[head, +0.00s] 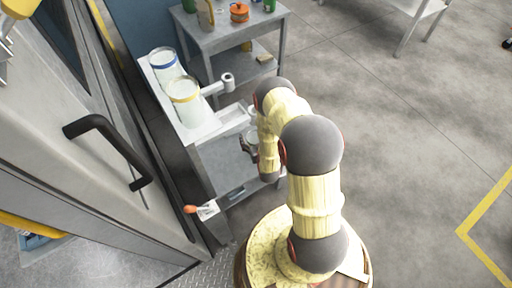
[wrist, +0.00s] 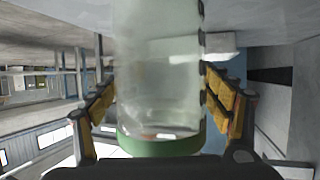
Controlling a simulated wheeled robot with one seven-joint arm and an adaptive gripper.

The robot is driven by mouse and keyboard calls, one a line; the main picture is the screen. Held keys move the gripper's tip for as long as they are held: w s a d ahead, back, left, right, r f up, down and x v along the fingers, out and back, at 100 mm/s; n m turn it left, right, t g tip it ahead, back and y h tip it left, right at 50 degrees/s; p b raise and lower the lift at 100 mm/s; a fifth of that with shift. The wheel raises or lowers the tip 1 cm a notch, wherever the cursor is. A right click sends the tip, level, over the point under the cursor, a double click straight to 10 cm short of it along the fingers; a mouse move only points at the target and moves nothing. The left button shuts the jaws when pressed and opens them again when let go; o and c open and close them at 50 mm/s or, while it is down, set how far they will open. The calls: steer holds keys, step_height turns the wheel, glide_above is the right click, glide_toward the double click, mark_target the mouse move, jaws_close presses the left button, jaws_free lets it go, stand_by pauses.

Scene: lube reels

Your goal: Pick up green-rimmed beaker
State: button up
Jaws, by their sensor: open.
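The green-rimmed beaker (wrist: 160,75) is clear glass and fills the middle of the wrist view. Its green rim (wrist: 160,146) is low in that picture, which appears upside down. My gripper (wrist: 156,98) is open, with one yellow-padded finger on each side of the beaker. The right finger looks very close to the glass; I cannot tell whether it touches. In the head view my gripper (head: 249,142) is beside the cart's right edge, partly hidden by my arm. I cannot make out the green-rimmed beaker clearly there.
A white cart (head: 205,130) bears a blue-rimmed beaker (head: 165,64), a yellow-rimmed beaker (head: 186,103) and a white cylindrical item (head: 228,82). A grey table (head: 222,38) with several containers stands behind. A large door (head: 85,130) is at left. Open floor lies at right.

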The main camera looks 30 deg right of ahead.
steer(key=shift+w+d+f, duration=0.1)
steer(key=shift+w+f, duration=0.05)
steer(key=shift+w, duration=0.2)
steer(key=shift+c, duration=1)
steer(key=c, duration=1.1)
steer(key=shift+c, duration=0.2)
